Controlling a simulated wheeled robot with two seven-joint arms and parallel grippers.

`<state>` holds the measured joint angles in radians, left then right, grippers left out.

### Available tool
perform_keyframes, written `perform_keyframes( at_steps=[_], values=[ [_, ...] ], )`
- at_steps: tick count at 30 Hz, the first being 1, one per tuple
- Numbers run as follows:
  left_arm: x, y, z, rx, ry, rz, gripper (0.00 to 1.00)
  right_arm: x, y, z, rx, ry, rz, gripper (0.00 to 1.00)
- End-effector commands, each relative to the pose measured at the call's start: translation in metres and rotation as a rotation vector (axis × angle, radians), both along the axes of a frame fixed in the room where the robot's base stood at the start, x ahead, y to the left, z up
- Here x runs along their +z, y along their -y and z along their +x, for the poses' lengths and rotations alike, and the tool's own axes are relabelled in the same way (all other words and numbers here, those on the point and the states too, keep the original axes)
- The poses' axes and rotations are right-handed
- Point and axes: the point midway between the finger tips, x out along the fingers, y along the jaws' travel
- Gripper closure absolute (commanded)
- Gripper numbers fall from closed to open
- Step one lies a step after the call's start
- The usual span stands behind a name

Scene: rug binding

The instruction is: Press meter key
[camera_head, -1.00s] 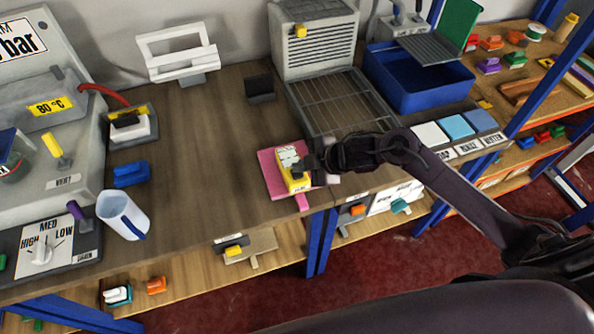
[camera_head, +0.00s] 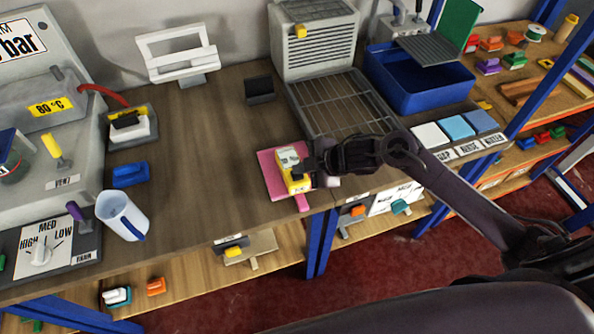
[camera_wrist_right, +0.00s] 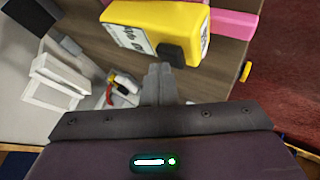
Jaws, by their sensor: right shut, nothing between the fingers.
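A yellow meter (camera_head: 291,170) with a white label face and a dark key lies on a pink pad (camera_head: 271,184) at the front edge of the wooden bench. In the right wrist view the yellow meter (camera_wrist_right: 180,22) fills the top, with its dark key (camera_wrist_right: 172,51) just above my fingers. My right gripper (camera_head: 307,168) is at the meter's right end; in the wrist view its fingers (camera_wrist_right: 159,78) are together and empty. Their tips are very close to the key; I cannot tell whether they touch. My left gripper is not in view.
A wire rack (camera_head: 343,104) and a blue bin (camera_head: 420,88) stand behind and right of the meter. A white jug (camera_head: 122,214), a blue block (camera_head: 131,174) and a dial panel (camera_head: 60,240) are to the left. The bench between is clear.

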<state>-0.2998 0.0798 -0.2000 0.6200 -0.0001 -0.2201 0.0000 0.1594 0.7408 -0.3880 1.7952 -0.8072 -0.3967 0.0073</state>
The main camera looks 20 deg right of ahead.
Motion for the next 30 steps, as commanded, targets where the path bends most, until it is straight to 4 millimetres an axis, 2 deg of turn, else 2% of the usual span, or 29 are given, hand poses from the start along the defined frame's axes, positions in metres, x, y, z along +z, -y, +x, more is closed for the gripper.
perform_keyframes(
  at_steps=[8, 20, 30],
  values=[
    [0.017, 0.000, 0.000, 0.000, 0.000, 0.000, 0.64, 0.016, 0.000, 0.000, 0.001, -0.002, -0.001, 1.00],
    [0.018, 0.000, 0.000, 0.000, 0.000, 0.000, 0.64, 0.018, 0.000, 0.000, 0.000, 0.000, 0.000, 1.00],
    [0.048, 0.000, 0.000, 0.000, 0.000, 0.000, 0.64, 0.049, 0.000, 0.000, 0.000, 0.000, -0.001, 1.00]
  ],
)
